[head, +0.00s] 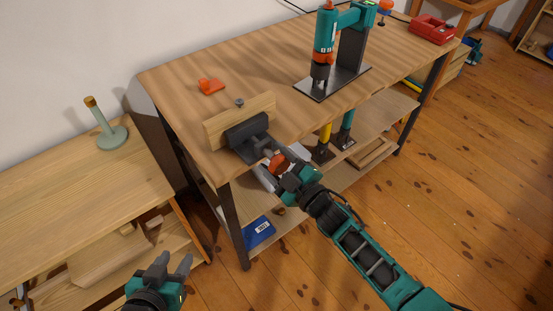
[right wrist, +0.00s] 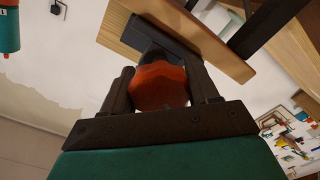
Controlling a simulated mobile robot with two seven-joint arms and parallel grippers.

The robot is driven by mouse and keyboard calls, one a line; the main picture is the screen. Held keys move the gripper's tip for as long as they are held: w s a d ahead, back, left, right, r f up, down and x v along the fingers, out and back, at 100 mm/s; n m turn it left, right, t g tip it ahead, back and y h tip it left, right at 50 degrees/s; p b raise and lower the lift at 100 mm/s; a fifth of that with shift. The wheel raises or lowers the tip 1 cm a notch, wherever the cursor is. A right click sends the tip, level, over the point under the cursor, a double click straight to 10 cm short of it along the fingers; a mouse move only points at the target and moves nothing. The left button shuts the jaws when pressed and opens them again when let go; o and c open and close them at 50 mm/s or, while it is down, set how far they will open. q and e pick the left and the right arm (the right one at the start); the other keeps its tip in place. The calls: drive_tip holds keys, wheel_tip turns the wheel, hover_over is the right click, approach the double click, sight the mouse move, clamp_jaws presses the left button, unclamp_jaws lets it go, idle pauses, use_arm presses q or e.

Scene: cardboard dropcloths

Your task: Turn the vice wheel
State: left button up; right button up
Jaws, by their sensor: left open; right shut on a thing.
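The vice (head: 249,133), dark metal with wooden jaw boards, is fixed at the front edge of the workbench. Its orange-red wheel (head: 279,164) faces outward at the front. My right gripper (head: 284,168) is at the wheel, and in the right wrist view its two dark fingers stand on either side of the orange wheel (right wrist: 159,86), shut on it. Part of the wheel is hidden behind the fingers and palm. My left gripper (head: 168,266) is open and empty, low at the lower left, beside the shelf and away from the vice.
The workbench (head: 180,85) carries a teal drill press (head: 343,50), a small orange object (head: 211,86) and a red box (head: 433,29). A blue box (head: 259,233) sits on the lower shelf. A pale green stand (head: 109,134) is on the left bench. Open floor lies to the right.

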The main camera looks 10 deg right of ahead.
drive_tip(key=o, duration=1)
drive_tip(key=shift+o, duration=0.2)
drive_tip(key=v, duration=1.3)
drive_tip(key=s+d+f+m+g+h, duration=0.4)
drive_tip(key=s+f+m+h, duration=0.2)
drive_tip(key=m, duration=0.6)
drive_tip(key=shift+s+d+g+h, duration=0.4)
drive_tip(key=shift+s+h, duration=0.1)
drive_tip(key=shift+s, duration=0.5)
